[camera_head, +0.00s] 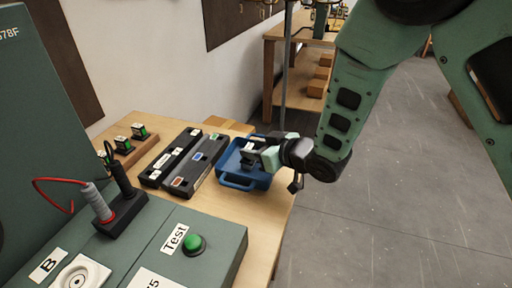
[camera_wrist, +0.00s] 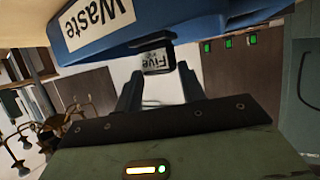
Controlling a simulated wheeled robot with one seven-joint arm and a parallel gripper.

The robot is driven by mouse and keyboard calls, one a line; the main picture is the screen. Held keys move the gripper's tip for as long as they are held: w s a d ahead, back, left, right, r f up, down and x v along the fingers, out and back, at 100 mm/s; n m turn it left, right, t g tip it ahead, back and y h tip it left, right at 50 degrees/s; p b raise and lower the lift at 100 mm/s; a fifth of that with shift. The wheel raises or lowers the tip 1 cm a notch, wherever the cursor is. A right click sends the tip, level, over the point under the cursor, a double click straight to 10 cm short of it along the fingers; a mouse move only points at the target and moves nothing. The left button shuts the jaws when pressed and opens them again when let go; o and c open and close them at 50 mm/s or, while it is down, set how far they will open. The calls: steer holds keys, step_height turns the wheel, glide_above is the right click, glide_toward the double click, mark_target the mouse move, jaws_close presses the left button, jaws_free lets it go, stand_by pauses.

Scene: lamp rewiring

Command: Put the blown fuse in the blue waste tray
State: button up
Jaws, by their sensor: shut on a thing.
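The blue waste tray (camera_head: 238,185) sits near the right edge of the wooden table; in the wrist view its blue wall with a "Waste" label (camera_wrist: 148,31) fills the top. My gripper (camera_head: 262,155) reaches in from the right over the tray. It is shut on a small dark fuse with a white label (camera_head: 249,147). In the wrist view the fuse, its label reading "Five" (camera_wrist: 157,62), shows between my fingertips (camera_wrist: 158,76), close to the tray. I cannot tell whether the fuse touches the tray floor.
Two dark slotted trays (camera_head: 186,162) stand just left of the waste tray. A rack with several green-marked fuses (camera_head: 123,146) is farther left. A green test unit with a button (camera_head: 194,245) and probes (camera_head: 98,202) fills the front. Open floor lies to the right.

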steer(key=o, duration=1)
steer(key=shift+f, duration=0.1)
steer(key=b+v, duration=0.2)
steer(key=v, duration=1)
steer(key=s+d+r+g+h, duration=0.1)
steer(key=s+g+h, duration=0.2)
steer(key=s, duration=0.4)
steer(key=s+d+r+m+g+h, duration=0.1)
steer(key=s+d+g+h, duration=0.1)
steer(key=s, duration=0.6)
steer(key=s+d+m+g+h, duration=0.1)
steer(key=s+g+h, duration=0.3)
steer(key=s, duration=0.4)
steer(key=shift+d+r+h, duration=0.3)
steer(key=shift+d+r, duration=0.1)
steer(key=shift+d, duration=0.35)
